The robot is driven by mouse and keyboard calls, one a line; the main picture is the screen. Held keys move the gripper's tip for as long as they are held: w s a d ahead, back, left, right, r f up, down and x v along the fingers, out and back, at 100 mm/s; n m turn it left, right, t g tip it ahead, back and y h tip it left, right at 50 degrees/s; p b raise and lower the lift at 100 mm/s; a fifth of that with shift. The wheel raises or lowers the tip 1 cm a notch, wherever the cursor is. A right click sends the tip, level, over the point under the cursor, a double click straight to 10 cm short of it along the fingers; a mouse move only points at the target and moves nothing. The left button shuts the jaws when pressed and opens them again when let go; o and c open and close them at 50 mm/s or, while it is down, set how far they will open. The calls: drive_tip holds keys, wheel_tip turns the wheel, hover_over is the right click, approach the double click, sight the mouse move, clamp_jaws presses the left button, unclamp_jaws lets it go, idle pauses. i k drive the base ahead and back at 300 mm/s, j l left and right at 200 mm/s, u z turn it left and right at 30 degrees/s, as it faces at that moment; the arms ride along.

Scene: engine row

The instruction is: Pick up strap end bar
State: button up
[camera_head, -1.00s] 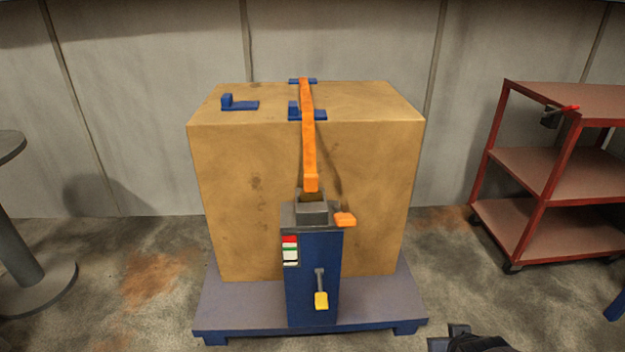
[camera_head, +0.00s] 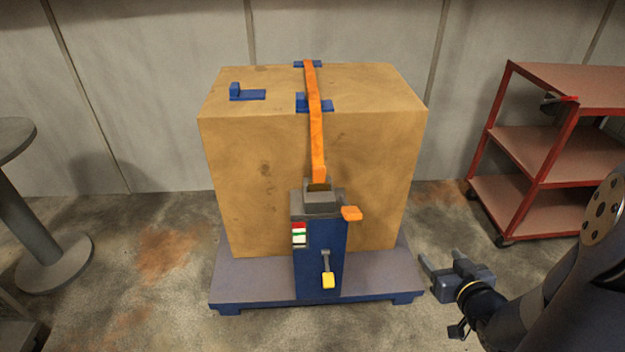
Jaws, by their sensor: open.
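An orange strap (camera_head: 316,118) runs over the top of a large tan box and down its front face. Its lower end widens into an orange end piece (camera_head: 319,174), which looks like the strap end bar. It hangs just above or at the dark opening of the grey head (camera_head: 320,203) on a blue post (camera_head: 320,265); I cannot tell if they touch. My gripper (camera_head: 440,261) is open and empty at the lower right, beside the pallet's right edge, well below and right of the strap end.
The tan box (camera_head: 255,170) stands on a blue-edged pallet (camera_head: 250,280). The post carries an orange tab (camera_head: 352,213) at its right and a yellow-ended lever (camera_head: 328,280) in front. A red shelf cart (camera_head: 550,155) stands right, a grey round table (camera_head: 15,135) left.

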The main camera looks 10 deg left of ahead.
sight(318, 182)
drive_tip(key=j+z, duration=0.1)
drive_tip(key=j, duration=1.35)
drive_tip(key=i+j, duration=0.3)
drive_tip(key=i+l, duration=0.1)
drive_tip(key=i, duration=0.1)
